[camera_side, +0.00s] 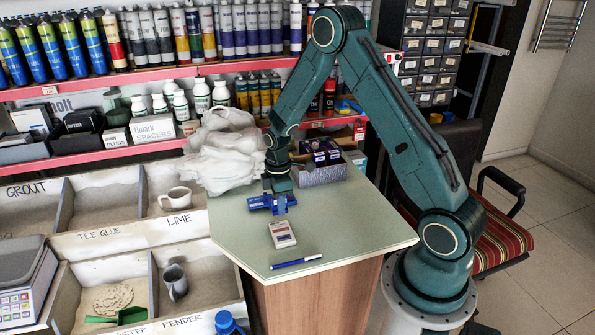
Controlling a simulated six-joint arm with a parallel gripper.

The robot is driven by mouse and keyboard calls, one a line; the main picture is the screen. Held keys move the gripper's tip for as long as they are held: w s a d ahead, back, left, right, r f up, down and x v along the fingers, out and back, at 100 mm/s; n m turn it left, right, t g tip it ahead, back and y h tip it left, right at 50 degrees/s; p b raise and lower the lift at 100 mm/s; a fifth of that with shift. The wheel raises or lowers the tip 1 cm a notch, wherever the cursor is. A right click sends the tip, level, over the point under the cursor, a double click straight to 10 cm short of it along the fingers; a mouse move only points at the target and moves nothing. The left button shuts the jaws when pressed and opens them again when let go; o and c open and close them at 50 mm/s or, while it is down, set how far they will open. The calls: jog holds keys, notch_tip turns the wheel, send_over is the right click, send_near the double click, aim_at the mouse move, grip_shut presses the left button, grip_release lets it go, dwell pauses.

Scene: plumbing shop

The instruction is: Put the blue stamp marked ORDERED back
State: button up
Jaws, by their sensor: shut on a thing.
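My gripper (281,207) points down over the back left part of the green counter top (345,235). It is shut on a blue stamp (259,203), which lies level and sticks out to the left of the fingers. The stamp has a pale label on its side, too small to read. I cannot tell whether the stamp touches the counter. Just right of and behind my gripper stands a grey open box (320,175) with several dark blue items in and above it. My wrist hides part of the box's left side.
White plastic bags (222,150) are heaped behind to the left. The counter's right side is clear.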

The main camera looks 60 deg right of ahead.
jog(key=w+d+r, duration=0.4)
jog(key=d, duration=0.4)
jog(key=w+d+r, duration=0.3)
jog(key=w+d, duration=0.1)
jog(key=d, duration=0.4)
jog(key=s+d+r, duration=0.1)
jog(key=d+r, duration=0.8)
jog(key=d, duration=0.3)
jog(key=shift+s+d, duration=0.25)
jog(key=shift+s, duration=0.1)
notch_tip(320, 180, down, 16)
jog(key=shift+r, duration=0.1)
jog(key=shift+f, duration=2.1)
jog(key=shift+f, duration=0.1)
